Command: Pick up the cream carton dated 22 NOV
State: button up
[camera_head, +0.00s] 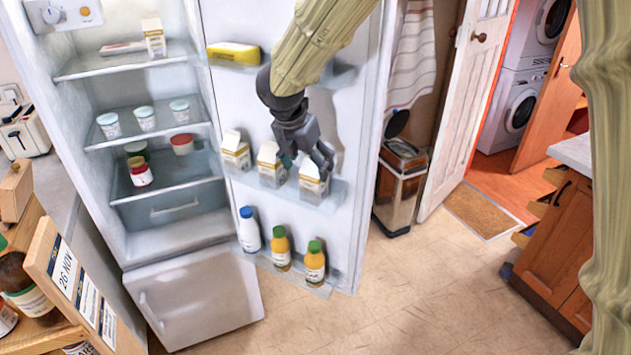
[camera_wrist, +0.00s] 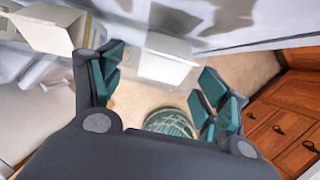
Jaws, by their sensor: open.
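Three white-and-tan cream cartons stand in a row on the middle shelf of the open fridge door: a left carton (camera_head: 235,157), a middle carton (camera_head: 271,168) and a right carton (camera_head: 313,187). A fourth carton (camera_head: 153,40) stands on the fridge's top shelf. I cannot read a date on any of them. My gripper (camera_head: 306,160) is open above the door shelf, by the middle and right cartons, with its fingers apart. In the wrist view, a pale carton (camera_wrist: 168,58) shows beyond the gap between the open fingers (camera_wrist: 158,92), and another carton (camera_wrist: 45,30) is at upper left.
Juice bottles (camera_head: 281,249) and a white bottle (camera_head: 249,230) stand on the lower door shelf. A yellow pack (camera_head: 234,53) lies on the upper door shelf near my arm. A wooden board (camera_head: 40,254) at left bears a "26 NOV" card.

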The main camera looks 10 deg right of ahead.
aim_at(310, 170)
jog(key=shift+p+x, duration=1.2)
jog(key=shift+x, duration=1.6)
jog(key=shift+d, duration=0.15)
jog(key=shift+s, duration=0.1)
jog(key=shift+c, duration=0.4)
jog(key=c, duration=1.2)
jog(key=shift+r+b, duration=0.1)
jog(key=shift+b, duration=0.2)
jog(key=shift+c, duration=0.2)
